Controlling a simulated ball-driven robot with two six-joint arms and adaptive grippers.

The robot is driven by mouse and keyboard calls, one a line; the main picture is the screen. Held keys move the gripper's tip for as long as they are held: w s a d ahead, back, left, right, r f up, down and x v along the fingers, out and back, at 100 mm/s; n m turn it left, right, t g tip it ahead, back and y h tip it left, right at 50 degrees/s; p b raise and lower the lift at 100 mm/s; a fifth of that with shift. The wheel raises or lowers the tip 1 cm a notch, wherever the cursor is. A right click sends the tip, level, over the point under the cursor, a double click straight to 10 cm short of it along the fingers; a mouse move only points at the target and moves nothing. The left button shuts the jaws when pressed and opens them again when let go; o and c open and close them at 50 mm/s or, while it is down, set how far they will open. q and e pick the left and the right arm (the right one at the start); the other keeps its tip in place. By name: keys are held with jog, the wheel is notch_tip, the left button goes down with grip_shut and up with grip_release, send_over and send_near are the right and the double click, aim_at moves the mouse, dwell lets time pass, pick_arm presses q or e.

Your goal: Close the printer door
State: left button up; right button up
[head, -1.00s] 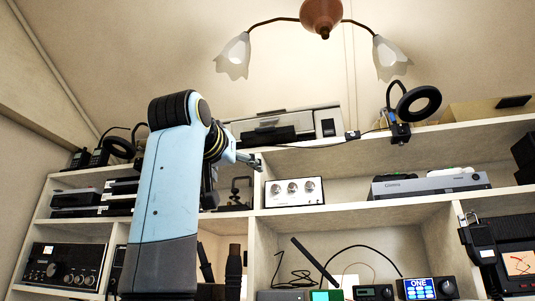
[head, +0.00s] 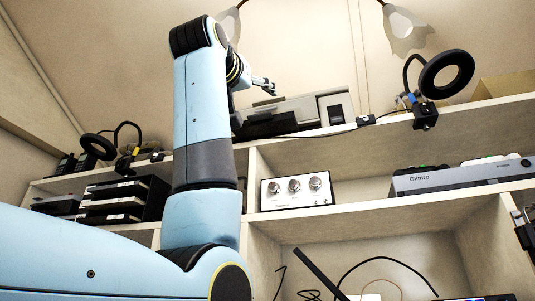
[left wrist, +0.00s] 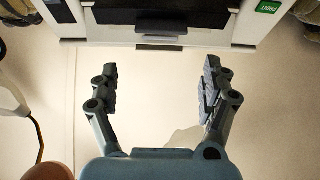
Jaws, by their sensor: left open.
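The printer (head: 337,105), a pale grey box with a dark front part, stands on the top shelf behind my left arm. In the left wrist view the printer (left wrist: 222,38) fills the top edge, with a dark recess, a pale lip with a dark tab (left wrist: 160,28) at its middle, and a green label at right. I cannot tell how far its door stands open. My left gripper (head: 264,86) is raised just above the printer in the head view. In the left wrist view its open, empty fingers (left wrist: 160,85) point at the tab, apart from it. My right gripper is out of view.
A ring lamp (head: 447,74) stands right of the printer, and another ring lamp (head: 98,146) stands left. A cable runs along the shelf edge to a small black box (head: 365,119). A white box with knobs (head: 297,190) sits one shelf below.

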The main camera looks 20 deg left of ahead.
aim_at(265, 109)
pick_arm(q)
jog(key=p+x, duration=0.5)
jog(key=x, duration=0.4)
jog(key=shift+w+r, duration=0.25)
jog(key=shift+w, duration=0.1)
jog(key=shift+w+p, duration=0.35)
jog(key=shift+p, duration=0.05)
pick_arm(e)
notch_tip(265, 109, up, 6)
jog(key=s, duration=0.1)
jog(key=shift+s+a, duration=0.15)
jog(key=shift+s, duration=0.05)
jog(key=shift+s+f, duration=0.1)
pick_arm(q)
jog(key=shift+c, duration=1.3)
jog(key=shift+r, duration=0.1)
jog(key=c, duration=0.9)
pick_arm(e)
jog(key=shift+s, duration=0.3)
